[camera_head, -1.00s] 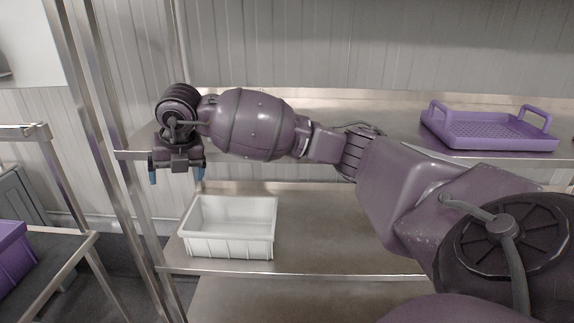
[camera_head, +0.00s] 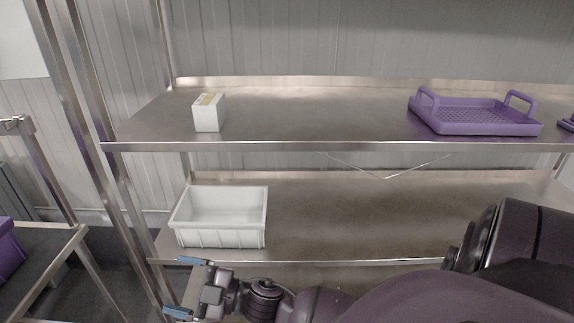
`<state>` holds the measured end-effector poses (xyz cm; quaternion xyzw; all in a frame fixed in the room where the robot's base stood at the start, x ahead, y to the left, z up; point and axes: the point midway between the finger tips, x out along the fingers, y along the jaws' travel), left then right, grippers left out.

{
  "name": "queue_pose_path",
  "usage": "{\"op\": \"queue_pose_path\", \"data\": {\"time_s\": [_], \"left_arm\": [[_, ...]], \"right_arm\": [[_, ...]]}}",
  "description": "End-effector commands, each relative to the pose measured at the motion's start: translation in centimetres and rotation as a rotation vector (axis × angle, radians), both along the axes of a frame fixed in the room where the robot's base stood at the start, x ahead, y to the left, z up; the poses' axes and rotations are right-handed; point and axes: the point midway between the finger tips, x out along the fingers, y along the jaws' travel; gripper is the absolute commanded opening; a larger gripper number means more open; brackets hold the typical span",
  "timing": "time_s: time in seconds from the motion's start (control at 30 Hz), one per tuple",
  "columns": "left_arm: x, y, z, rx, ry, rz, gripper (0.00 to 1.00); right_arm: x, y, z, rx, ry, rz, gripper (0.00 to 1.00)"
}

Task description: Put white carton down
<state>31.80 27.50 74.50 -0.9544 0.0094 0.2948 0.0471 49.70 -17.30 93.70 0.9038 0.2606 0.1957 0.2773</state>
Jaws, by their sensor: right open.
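The white carton (camera_head: 208,113) stands upright on the upper metal shelf (camera_head: 300,118), near its left end. It has a tan strip on top. Nothing touches it. My right gripper (camera_head: 186,287) is open and empty, low in the picture, in front of and below the lower shelf's front edge. Its blue-tipped fingers point left. My left gripper is not in view.
A white bin (camera_head: 222,241) sits on the lower shelf (camera_head: 350,225), just above my right gripper in the picture. A purple tray (camera_head: 475,128) with two handles is on the upper shelf at right. The middle of both shelves is clear.

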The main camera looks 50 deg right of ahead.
Motion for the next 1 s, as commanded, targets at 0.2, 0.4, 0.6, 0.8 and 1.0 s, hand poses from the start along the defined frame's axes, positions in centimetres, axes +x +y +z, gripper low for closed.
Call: {"op": "queue_pose_path", "data": {"time_s": [0.2, 0.4, 0.6, 0.8, 1.0], "left_arm": [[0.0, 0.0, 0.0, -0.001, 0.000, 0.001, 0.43], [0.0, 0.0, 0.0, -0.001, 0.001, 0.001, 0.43], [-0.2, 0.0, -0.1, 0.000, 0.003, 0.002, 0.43], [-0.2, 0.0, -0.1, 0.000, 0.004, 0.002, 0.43], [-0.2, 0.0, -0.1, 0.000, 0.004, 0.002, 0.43]], "right_arm": [[-5.2, -6.0, -8.4, 0.172, 0.373, -0.375, 0.89], [-12.6, -9.3, -15.6, 0.260, 0.726, -0.610, 0.89], [-17.3, -10.2, -18.8, 0.300, 0.921, -0.698, 0.89], [-18.1, -10.2, -19.3, 0.306, 0.950, -0.708, 0.89], [-18.0, -10.2, -19.3, 0.305, 0.948, -0.708, 0.89]]}}
